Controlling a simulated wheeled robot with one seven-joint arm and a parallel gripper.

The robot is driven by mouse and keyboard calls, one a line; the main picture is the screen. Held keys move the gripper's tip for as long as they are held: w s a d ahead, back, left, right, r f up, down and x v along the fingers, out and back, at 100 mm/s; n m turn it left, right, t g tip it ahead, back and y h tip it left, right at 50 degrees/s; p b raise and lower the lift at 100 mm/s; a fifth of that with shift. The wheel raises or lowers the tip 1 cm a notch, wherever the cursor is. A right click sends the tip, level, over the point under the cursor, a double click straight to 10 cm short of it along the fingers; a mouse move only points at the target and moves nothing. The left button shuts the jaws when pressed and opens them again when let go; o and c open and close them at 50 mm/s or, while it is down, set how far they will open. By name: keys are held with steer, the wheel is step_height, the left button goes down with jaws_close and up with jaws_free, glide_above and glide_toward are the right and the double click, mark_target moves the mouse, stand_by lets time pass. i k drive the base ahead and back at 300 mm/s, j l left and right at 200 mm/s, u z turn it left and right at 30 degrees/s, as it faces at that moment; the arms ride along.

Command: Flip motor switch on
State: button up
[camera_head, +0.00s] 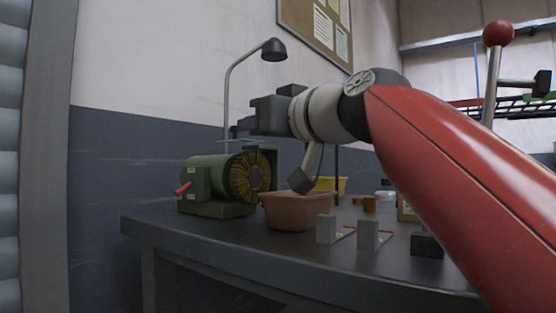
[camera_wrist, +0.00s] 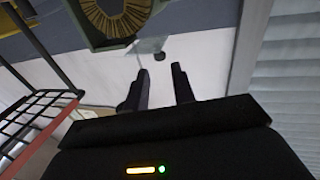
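The green motor (camera_head: 201,182) stands at the left end of the workbench, with copper windings (camera_head: 250,177) in its right end. A red switch lever (camera_head: 183,189) sticks out from its left face, pointing left and slightly down. My gripper (camera_head: 238,127) is above the motor, pointing left, apart from the lever. In the wrist view my gripper (camera_wrist: 159,88) is open, with nothing between its two dark fingers. The motor's windings (camera_wrist: 113,14) show at the top of that view. The red lever does not show there.
A desk lamp (camera_head: 273,50) with a thin curved post stands behind the motor. A brown bin (camera_head: 292,211) is right of the motor, with a yellow bin (camera_head: 333,184) behind. Grey blocks (camera_head: 326,229) stand on the workbench (camera_head: 215,242). A wire rack (camera_wrist: 36,112) shows at left in the wrist view.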

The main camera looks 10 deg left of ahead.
mark_target(180, 190)
steer(key=k, duration=1)
